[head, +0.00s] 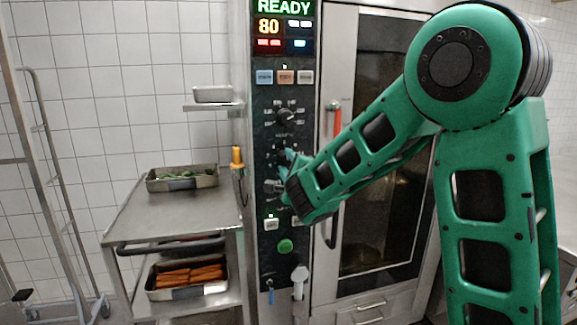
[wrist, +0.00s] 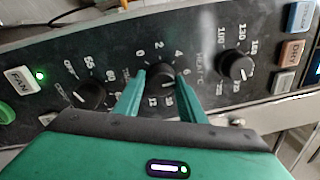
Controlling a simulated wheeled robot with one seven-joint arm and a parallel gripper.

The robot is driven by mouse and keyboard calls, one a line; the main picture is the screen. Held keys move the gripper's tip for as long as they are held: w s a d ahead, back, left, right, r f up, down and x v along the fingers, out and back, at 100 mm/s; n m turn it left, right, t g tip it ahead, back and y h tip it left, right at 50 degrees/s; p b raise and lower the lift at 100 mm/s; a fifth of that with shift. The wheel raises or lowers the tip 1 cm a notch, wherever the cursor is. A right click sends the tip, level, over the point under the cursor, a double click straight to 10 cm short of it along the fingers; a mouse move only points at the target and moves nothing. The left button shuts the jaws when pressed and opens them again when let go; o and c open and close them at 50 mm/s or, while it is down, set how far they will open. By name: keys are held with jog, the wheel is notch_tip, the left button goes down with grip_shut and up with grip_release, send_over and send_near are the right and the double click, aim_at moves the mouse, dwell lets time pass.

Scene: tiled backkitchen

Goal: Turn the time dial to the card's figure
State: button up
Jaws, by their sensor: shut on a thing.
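The time dial (wrist: 161,78) is the middle black knob in the wrist view, ringed by white figures from 0 up to 12. My gripper (wrist: 161,82) has one green finger on each side of this knob and is shut on it. A short white mark shows on the knob near its top, but I cannot tell exactly which figure it points at. In the head view my gripper (head: 284,168) is at the control panel (head: 266,138) and covers most of the time dial. I cannot make out a card in either view.
The heat dial (wrist: 236,66) is right of the time dial in the wrist view, and another dial (wrist: 90,95) is left. The display (head: 283,27) reads READY and 80. A red-handled oven door (head: 388,150) stands right; a steel trolley (head: 150,228) with trays stands left.

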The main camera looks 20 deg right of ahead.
jog(key=shift+w+d+r+m, duration=0.1)
jog(key=shift+d+r+m, duration=0.2)
jog(key=shift+d, duration=0.05)
jog(key=o, duration=1)
jog(key=shift+a+f, duration=0.1)
jog(key=shift+f, duration=0.05)
jog(key=shift+s+a+f, duration=0.15)
jog(key=shift+s, duration=0.3)
jog(key=s, duration=0.9)
jog(key=shift+s+f, duration=0.3)
jog(key=shift+s, duration=0.05)
